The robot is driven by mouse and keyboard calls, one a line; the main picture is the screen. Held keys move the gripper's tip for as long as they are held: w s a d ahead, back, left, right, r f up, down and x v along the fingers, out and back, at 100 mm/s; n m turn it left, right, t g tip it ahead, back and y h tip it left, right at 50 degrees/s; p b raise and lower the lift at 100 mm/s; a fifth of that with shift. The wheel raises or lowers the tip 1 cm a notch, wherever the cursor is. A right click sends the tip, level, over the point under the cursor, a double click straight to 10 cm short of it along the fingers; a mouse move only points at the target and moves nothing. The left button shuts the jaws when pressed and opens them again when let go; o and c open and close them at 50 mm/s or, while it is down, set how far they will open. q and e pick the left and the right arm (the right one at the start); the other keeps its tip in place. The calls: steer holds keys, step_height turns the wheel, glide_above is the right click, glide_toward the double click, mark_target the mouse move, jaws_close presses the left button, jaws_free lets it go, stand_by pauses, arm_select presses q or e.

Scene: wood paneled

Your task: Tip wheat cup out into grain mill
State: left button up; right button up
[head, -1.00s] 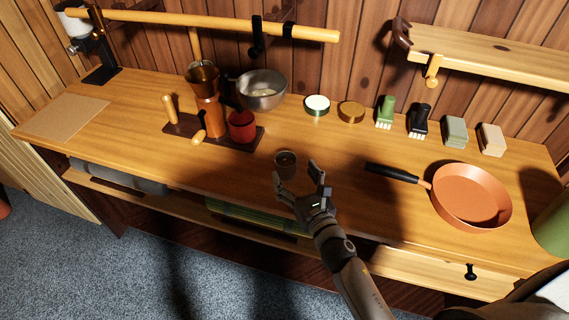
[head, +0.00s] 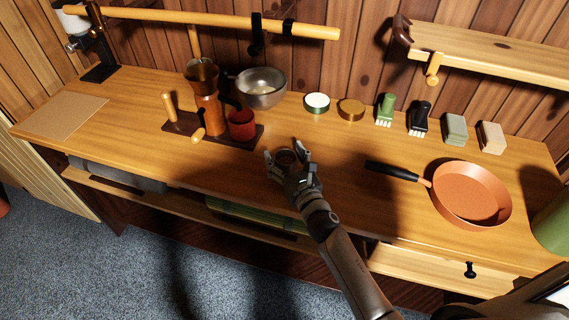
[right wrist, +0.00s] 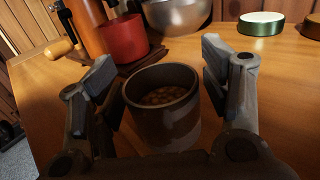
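The wheat cup (right wrist: 163,115) is a small dark brown cup with grain inside, upright on the counter. In the head view the cup (head: 286,157) is partly hidden by my right gripper (head: 284,154). In the right wrist view my right gripper (right wrist: 165,95) is open, one finger on each side of the cup, with a gap at least on the right. The grain mill (head: 208,98) is orange-brown with a funnel top (head: 202,70), standing on a dark base board to the left; its lower body (right wrist: 88,30) shows in the right wrist view. My left gripper is not in view.
A red cup (head: 242,124) stands beside the mill on its board, with a metal bowl (head: 262,92) behind. Brushes, blocks and tins line the back. A copper pan (head: 470,196) lies to the right. A wooden rail (head: 220,21) runs above the mill.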

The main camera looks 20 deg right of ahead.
mark_target(285, 156)
steer(key=c, duration=0.8)
step_height(285, 156, up, 5)
steer(key=p, duration=0.4)
steer(key=shift+r+p, duration=0.1)
steer(key=shift+p, duration=0.2)
steer(key=o, duration=0.3)
steer(key=c, duration=0.6)
step_height(285, 156, up, 6)
steer(key=p, duration=0.5)
